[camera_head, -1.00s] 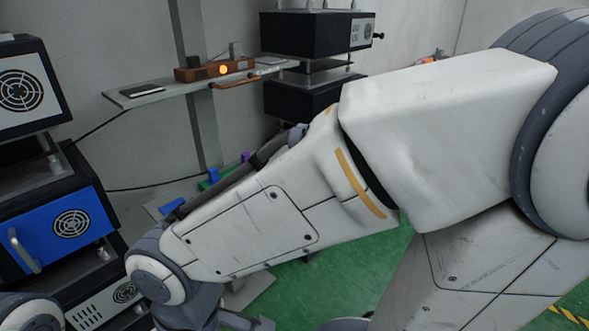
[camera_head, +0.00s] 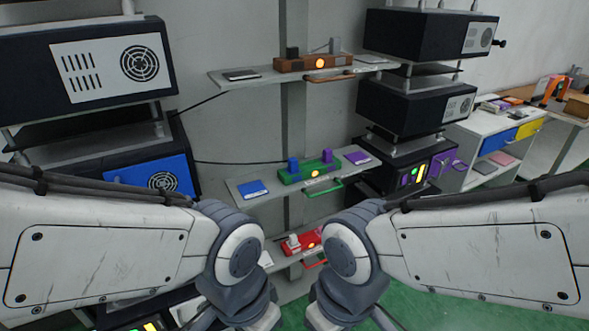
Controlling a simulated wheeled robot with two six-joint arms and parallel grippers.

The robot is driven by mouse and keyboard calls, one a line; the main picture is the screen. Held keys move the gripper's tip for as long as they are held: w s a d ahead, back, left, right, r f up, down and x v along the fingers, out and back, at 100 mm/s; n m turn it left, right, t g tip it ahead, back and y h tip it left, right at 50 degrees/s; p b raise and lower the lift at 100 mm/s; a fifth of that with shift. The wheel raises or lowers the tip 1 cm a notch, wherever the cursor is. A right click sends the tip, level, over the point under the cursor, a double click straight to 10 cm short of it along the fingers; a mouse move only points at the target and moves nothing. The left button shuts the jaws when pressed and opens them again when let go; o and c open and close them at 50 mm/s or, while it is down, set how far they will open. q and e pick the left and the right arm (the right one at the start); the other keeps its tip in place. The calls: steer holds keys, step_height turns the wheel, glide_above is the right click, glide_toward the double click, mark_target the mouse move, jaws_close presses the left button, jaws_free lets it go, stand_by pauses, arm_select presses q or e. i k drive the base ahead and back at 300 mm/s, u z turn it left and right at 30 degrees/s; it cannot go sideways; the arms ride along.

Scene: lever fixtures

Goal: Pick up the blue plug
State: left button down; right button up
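The blue plug (camera_head: 293,167) stands upright at the left end of a green lever fixture (camera_head: 310,173) on the middle wall shelf. A purple plug (camera_head: 327,156) stands at the fixture's other end. A flat blue pad (camera_head: 253,189) lies on the shelf to the left, and a purple pad (camera_head: 357,158) lies to the right. Both my forearms come in from the sides and bend down below the shelf, in front of it. My grippers are beyond the bottom edge of the picture, so their fingers are hidden. Nothing touches the blue plug.
An upper shelf (camera_head: 222,80) holds a brown fixture (camera_head: 312,63). A red fixture (camera_head: 305,240) sits lower, partly behind my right arm. Black machines stand left (camera_head: 88,65) and right (camera_head: 416,104). A white cabinet (camera_head: 490,137) is at the far right.

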mark_target(293, 167)
steer(key=z, duration=0.15)
steer(key=k, duration=0.35)
steer(key=u, duration=1)
steer(key=i, duration=1.05)
steer(key=z, duration=0.1)
